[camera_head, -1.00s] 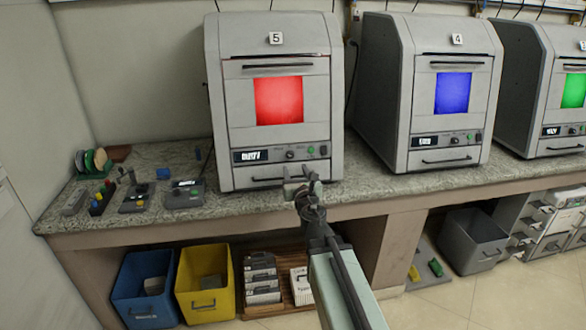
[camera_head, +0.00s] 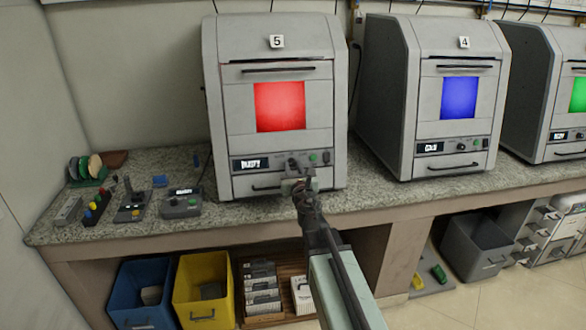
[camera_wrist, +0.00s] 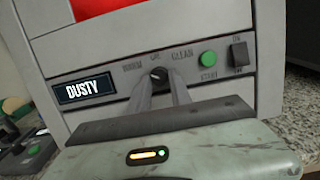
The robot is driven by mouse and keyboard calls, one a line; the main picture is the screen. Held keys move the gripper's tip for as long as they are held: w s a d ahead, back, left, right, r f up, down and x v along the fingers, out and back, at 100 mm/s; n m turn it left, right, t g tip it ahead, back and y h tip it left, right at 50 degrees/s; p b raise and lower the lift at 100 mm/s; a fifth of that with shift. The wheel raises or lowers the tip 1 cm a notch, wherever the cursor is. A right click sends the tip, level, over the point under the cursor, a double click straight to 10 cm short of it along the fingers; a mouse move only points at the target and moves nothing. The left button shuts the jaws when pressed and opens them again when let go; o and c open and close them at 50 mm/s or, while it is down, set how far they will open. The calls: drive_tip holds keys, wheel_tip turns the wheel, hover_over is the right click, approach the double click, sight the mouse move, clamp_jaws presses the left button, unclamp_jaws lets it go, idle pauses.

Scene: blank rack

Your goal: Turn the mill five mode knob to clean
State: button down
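Mill five (camera_head: 275,58) is a grey box with a "5" plate and a red window. Its front panel has a display (camera_wrist: 84,88) reading "DUSTY". The mode knob (camera_wrist: 158,73) is small and dark, below a row of labels; "CLEAN" (camera_wrist: 181,54) is at its upper right. My gripper (camera_wrist: 160,82) points at the panel, its two fingers apart with a gap between them. The fingertips are at the knob, one on each side; contact is not clear. In the head view my gripper (camera_head: 299,165) covers most of the knob.
A green start button (camera_wrist: 207,59) and a black rocker switch (camera_wrist: 239,55) are right of the knob. A drawer handle (camera_head: 267,188) is below the panel. Small devices (camera_head: 181,203) lie on the counter at left. Mill four (camera_head: 462,60) stands to the right.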

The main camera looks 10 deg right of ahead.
drive_tip(key=shift+m, duration=0.4)
drive_tip(key=m+h, duration=0.1)
drive_tip(key=m, duration=0.2)
drive_tip(key=shift+a+r, duration=0.1)
drive_tip(key=shift+a, duration=0.05)
drive_tip(key=m, duration=0.2)
drive_tip(key=m+h+p, duration=0.1)
drive_tip(key=m, duration=0.1)
drive_tip(key=shift+a+r+m+g, duration=0.1)
drive_tip(key=shift+a+m+g, duration=0.05)
drive_tip(key=shift+m+g, duration=0.15)
drive_tip(key=m+h+p, duration=0.1)
drive_tip(key=m, duration=0.3)
drive_tip(key=shift+r+g+p, duration=0.15)
drive_tip(key=shift+g+p, duration=0.15)
drive_tip(key=shift+p, duration=0.1)
drive_tip(key=m+p, duration=0.1)
drive_tip(key=m, duration=0.3)
drive_tip(key=shift+w+a+r+g+p, duration=0.1)
drive_tip(key=shift+a+g+p, duration=0.05)
drive_tip(key=shift+g+p, duration=0.25)
drive_tip(key=m+g+p, duration=0.1)
drive_tip(key=m+p, duration=0.1)
drive_tip(key=m, duration=0.3)
drive_tip(key=shift+r, duration=0.2)
drive_tip(key=shift+m+g+p, duration=0.5)
drive_tip(key=shift+m+p, duration=0.6)
drive_tip(key=shift+m, duration=0.9)
